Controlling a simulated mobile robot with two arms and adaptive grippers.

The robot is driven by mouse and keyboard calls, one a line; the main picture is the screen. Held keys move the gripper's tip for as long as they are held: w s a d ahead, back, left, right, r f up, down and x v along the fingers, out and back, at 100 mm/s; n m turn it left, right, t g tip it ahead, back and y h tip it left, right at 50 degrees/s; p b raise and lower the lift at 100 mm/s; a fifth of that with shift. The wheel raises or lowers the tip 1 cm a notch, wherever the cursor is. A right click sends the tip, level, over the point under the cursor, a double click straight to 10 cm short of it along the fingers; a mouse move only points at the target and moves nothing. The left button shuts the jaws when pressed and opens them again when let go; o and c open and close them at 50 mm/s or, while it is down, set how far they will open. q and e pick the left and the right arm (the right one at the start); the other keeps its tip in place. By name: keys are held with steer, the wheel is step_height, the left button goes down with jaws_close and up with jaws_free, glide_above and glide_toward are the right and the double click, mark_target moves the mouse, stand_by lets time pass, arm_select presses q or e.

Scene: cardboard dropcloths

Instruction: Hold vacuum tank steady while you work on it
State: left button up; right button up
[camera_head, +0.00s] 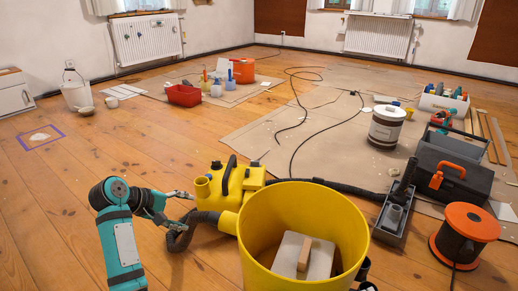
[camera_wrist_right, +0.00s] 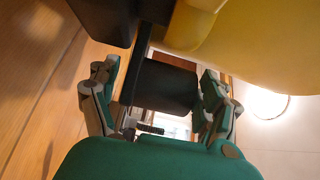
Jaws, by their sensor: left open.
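The yellow vacuum tank (camera_head: 258,232) stands open at the front centre in the head view. Inside it is a pale grey block with a wooden bar (camera_head: 304,255). A yellow vacuum head (camera_head: 232,182) with a black handle is just behind and left of it. A dark hose (camera_head: 178,240) curves at the tank's left side. My left gripper (camera_head: 187,208) is open beside the hose, left of the tank. In the right wrist view my right gripper (camera_wrist_right: 160,95) has spread fingers with a black block (camera_wrist_right: 165,85) between them; contact is unclear. A yellow curved surface (camera_wrist_right: 250,45) is close by.
A grey tray (camera_head: 391,219), a dark toolbox (camera_head: 450,170) and an orange cable reel (camera_head: 464,235) stand to the right. Black cable crosses the cardboard. The wooden floor at left is mostly clear.

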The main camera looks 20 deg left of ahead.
steer(key=shift+o, duration=1.4)
steer(key=shift+r, duration=0.1)
